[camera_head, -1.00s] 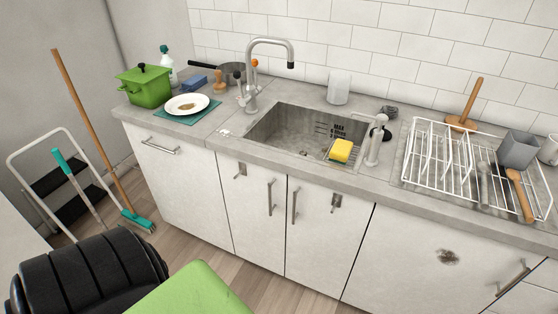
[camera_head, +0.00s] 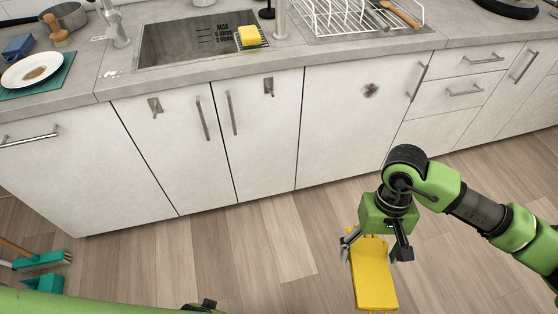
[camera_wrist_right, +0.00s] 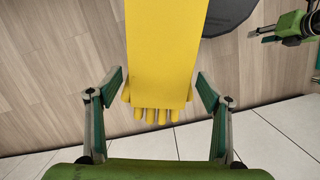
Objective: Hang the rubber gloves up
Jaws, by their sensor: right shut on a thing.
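The yellow rubber gloves (camera_head: 372,280) are held by my right gripper (camera_head: 374,244), over the floor in front of the cabinets. They look flat and stretch away from the gripper. In the right wrist view the gloves (camera_wrist_right: 166,50) lie between the two fingers, with their finger ends toward the palm. Two small metal hooks are on the cabinet doors below the sink: a left hook (camera_head: 154,106) and a right hook (camera_head: 268,86). Both look bare and are well apart from the gloves. A dark tip, perhaps of my left gripper (camera_head: 205,305), shows at the bottom edge; its jaws are unclear.
Long bar handles (camera_head: 202,118) stand out from the doors near the hooks. The counter holds the sink (camera_head: 170,45), a yellow sponge (camera_head: 250,33) and a wire rack (camera_head: 335,18). A teal broom head (camera_head: 42,261) lies at lower left. The floor between is clear.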

